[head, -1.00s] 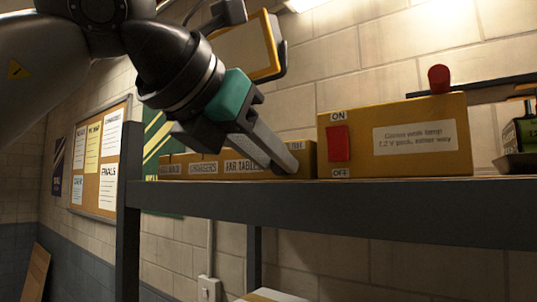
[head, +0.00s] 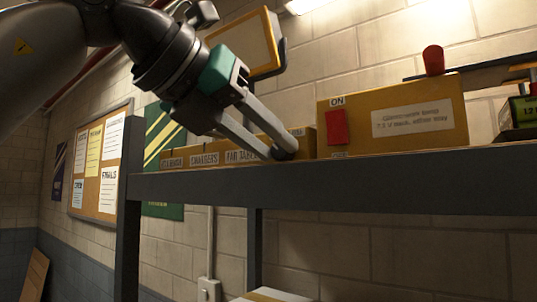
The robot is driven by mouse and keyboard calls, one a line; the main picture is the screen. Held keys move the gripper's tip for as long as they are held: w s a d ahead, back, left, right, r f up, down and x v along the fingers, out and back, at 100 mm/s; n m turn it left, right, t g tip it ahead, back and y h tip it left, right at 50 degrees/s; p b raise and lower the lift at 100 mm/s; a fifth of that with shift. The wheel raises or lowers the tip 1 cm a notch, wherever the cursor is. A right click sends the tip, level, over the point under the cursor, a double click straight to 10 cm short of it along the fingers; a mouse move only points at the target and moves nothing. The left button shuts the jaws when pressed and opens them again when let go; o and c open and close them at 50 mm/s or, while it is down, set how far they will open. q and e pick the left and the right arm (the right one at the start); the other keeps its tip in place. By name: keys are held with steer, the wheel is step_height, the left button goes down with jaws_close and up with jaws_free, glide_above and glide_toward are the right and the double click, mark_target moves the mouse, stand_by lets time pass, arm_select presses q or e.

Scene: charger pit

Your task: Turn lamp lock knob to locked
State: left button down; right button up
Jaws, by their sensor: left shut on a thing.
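My left gripper (head: 283,151) reaches down from the upper left to the front of a small yellow box (head: 306,144) on the shelf. Its two long fingers show apart along their length and meet around something small and dark at the tips. This is at the place of the lamp lock knob, but the fingertips hide most of it, and I cannot read its setting. A small label on that box is partly covered. A yellow-framed lamp panel (head: 243,48) hangs behind the arm. My right gripper is not in view.
A larger yellow box (head: 391,146) with a red switch (head: 336,127) marked ON stands right of the fingers; a red cap (head: 433,60) rises above it. Labelled yellow bins (head: 204,159) are on the left. The dark shelf (head: 400,180) runs across below.

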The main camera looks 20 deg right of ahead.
arm_select(q)
steer(key=c, duration=0.6)
jaws_free()
steer(key=b+v, duration=0.2)
steer(key=v, duration=1.3)
steer(key=shift+a+r, duration=0.1)
